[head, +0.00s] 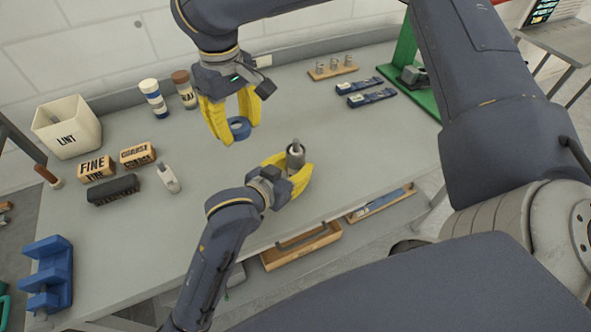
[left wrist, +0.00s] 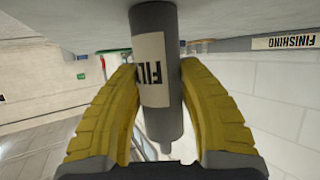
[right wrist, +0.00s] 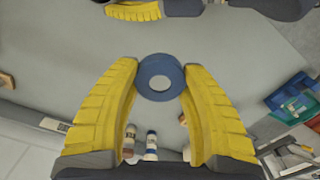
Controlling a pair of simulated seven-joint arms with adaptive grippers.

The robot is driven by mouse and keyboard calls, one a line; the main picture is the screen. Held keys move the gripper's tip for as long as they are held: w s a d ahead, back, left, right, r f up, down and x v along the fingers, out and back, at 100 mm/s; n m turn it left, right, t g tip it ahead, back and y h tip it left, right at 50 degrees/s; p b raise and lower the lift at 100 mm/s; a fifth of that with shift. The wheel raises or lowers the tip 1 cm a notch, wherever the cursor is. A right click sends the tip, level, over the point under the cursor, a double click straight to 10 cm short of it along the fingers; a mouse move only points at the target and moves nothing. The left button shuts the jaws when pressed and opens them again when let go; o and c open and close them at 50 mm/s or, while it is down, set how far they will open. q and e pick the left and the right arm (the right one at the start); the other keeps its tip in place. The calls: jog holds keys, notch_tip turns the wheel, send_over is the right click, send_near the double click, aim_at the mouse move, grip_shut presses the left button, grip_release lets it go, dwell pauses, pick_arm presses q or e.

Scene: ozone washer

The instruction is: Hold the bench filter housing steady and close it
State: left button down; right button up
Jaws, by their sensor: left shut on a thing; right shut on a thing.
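The filter housing (head: 295,154) is a grey upright cylinder with a narrow tip on top. In the left wrist view its pale label (left wrist: 152,70) shows part of the word "FIL". My left gripper (head: 293,170) is shut around the housing, a yellow finger on each side. A blue ring-shaped cap (head: 240,128) is between the fingertips of my right gripper (head: 232,120), which is shut on it. The right wrist view shows the cap (right wrist: 160,77) with a round grey centre. The cap is left of the housing and apart from it.
Two bottles (head: 153,98) stand at the back. Blue packets (head: 371,97) and a wooden rack (head: 333,70) lie back right. Bare bench lies between.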

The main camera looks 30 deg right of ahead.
aim_at(294, 141)
pick_arm(q)
notch_tip(294, 141, up, 10)
jog(key=shift+r, duration=0.1)
dwell(0.4)
jog(key=c, duration=1.5)
grip_release()
jog(key=shift+c, duration=0.2)
grip_shut()
jog(key=shift+a, duration=0.1)
